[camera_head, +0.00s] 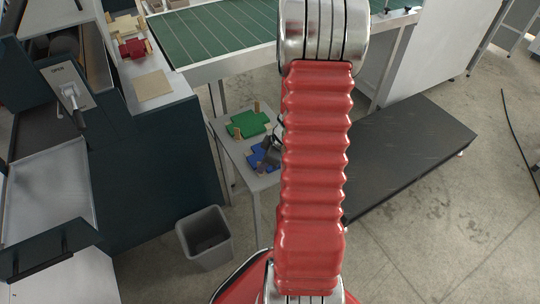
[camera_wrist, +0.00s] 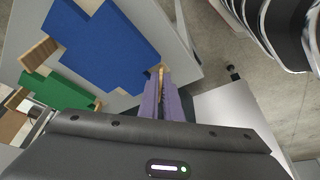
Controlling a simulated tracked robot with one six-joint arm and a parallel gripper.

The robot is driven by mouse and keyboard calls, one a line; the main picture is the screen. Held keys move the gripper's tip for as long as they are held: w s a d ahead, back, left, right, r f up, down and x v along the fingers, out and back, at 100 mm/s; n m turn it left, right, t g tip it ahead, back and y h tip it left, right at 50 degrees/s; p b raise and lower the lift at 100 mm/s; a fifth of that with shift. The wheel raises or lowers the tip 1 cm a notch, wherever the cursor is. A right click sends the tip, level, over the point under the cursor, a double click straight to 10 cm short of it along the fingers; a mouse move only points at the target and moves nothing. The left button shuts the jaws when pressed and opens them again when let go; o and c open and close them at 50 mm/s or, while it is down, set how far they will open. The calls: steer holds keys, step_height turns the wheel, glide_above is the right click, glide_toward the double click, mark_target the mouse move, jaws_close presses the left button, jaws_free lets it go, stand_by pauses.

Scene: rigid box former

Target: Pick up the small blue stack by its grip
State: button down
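The blue stack (camera_wrist: 105,42) is a flat cross-shaped stack with wooden grips at its edges. It shows large in the wrist view and, partly hidden by my arm, at the small grey table in the head view (camera_head: 262,158). My gripper (camera_wrist: 162,88) has purple fingers on either side of one thin wooden grip (camera_wrist: 161,74) at the blue stack's edge. The fingers are close together and look shut on that grip. Whether the stack is clear of the table is hard to tell.
A green stack (camera_head: 248,123) with wooden grips lies beside the blue one on the grey table (camera_head: 222,131). A grey bin (camera_head: 205,238) stands on the floor to the front left. A dark low platform (camera_head: 415,150) lies to the right. A green-topped conveyor (camera_head: 215,32) runs behind.

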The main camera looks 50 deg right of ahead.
stand_by(0.4)
steer(key=shift+r, duration=5.05)
